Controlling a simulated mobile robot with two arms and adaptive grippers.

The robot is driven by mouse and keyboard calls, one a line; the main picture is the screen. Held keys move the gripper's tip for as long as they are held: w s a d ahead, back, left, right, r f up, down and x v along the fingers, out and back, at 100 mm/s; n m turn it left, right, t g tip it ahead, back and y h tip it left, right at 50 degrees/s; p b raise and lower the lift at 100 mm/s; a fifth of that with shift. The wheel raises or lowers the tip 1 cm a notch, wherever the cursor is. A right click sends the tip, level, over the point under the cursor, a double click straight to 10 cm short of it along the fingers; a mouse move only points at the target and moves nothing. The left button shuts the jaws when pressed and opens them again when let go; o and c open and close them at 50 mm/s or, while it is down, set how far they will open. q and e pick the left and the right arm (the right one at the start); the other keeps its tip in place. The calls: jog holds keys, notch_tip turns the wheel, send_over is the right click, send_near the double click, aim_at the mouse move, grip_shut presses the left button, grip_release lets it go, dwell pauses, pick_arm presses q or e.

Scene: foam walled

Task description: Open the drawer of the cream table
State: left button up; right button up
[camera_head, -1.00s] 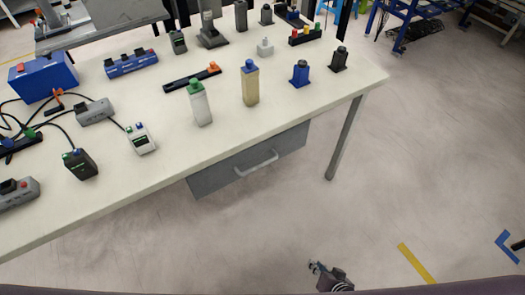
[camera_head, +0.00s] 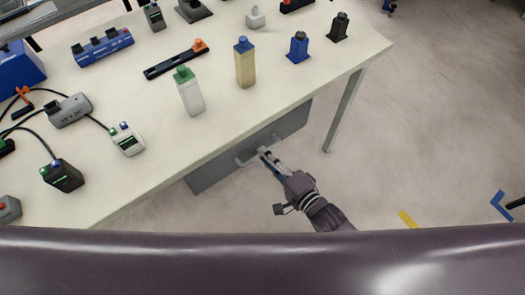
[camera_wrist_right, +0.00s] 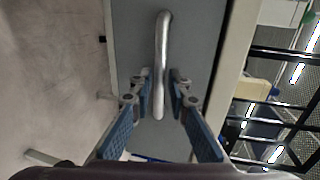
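The cream table (camera_head: 130,190) has a grey drawer (camera_head: 211,174) under its front edge. The drawer front sits close under the tabletop and looks closed. Its silver bar handle (camera_head: 243,160) is partly hidden by my right gripper (camera_head: 264,152). In the right wrist view the handle (camera_wrist_right: 162,50) runs up from between the fingertips of my right gripper (camera_wrist_right: 160,84), in front of the drawer front (camera_wrist_right: 195,45). The fingers are apart, one on each side of the bar, with small gaps. My left gripper is not in view.
On the tabletop near the drawer stand a white bottle with a green cap (camera_head: 190,95), a tan bottle (camera_head: 245,68) and a blue item (camera_head: 298,48). A table leg (camera_head: 343,112) is right of the drawer. The floor in front is clear.

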jog(key=shift+x, duration=1.05)
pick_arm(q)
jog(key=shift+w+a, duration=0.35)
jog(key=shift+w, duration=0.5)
pick_arm(e)
jog(key=shift+c, duration=0.3)
grip_shut()
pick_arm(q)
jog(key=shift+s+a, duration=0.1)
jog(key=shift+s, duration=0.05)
